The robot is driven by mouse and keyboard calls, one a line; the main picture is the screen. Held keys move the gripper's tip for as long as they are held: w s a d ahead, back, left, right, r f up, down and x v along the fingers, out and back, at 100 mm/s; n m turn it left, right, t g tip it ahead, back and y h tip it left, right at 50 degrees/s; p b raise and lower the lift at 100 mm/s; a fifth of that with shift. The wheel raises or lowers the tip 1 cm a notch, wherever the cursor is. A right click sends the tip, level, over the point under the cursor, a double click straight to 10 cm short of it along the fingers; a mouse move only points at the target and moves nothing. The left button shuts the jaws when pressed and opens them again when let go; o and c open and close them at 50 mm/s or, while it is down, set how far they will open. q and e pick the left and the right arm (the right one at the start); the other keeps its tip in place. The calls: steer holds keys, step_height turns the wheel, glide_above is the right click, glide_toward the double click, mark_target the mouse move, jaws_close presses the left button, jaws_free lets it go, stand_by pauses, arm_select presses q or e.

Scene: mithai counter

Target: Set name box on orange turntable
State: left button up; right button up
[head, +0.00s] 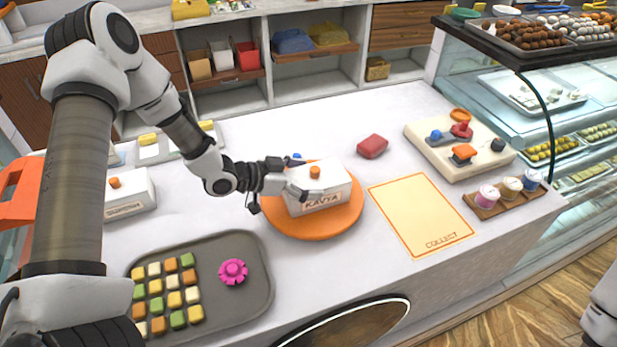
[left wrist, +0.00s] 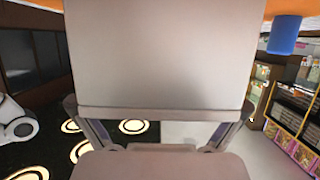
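The name box (head: 330,190) is white, with an orange knob on top and a label on its front that seems to read KAVYA. It is upright on the orange turntable (head: 338,225) and appears to rest on it. My left gripper (head: 290,180) reaches the box from the left, with one finger along its front face; the far finger is mostly hidden. In the left wrist view the box (left wrist: 160,55) fills the middle, with the fingers close against both its sides. Orange at the top edge is likely the turntable (left wrist: 295,6). My right gripper is out of view.
A grey tray (head: 255,290) with sweets and a pink flower piece lies front left. Another white box (head: 133,195) with an orange knob stands left. A red box (head: 372,146), an orange-edged COLLECT mat (head: 415,210) and a board (head: 425,140) with coloured knobs are right of the turntable.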

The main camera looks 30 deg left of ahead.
arm_select(q)
steer(key=shift+w, duration=0.1)
steer(key=shift+r, duration=0.2)
steer(key=v, duration=0.5)
steer(key=shift+a+r+p, duration=0.25)
steer(key=shift+r+p, duration=0.05)
steer(key=p+v, duration=0.4)
steer(key=v, duration=0.2)
steer(key=shift+s+p, duration=0.3)
steer(key=shift+s, duration=0.1)
steer(key=shift+f, duration=0.1)
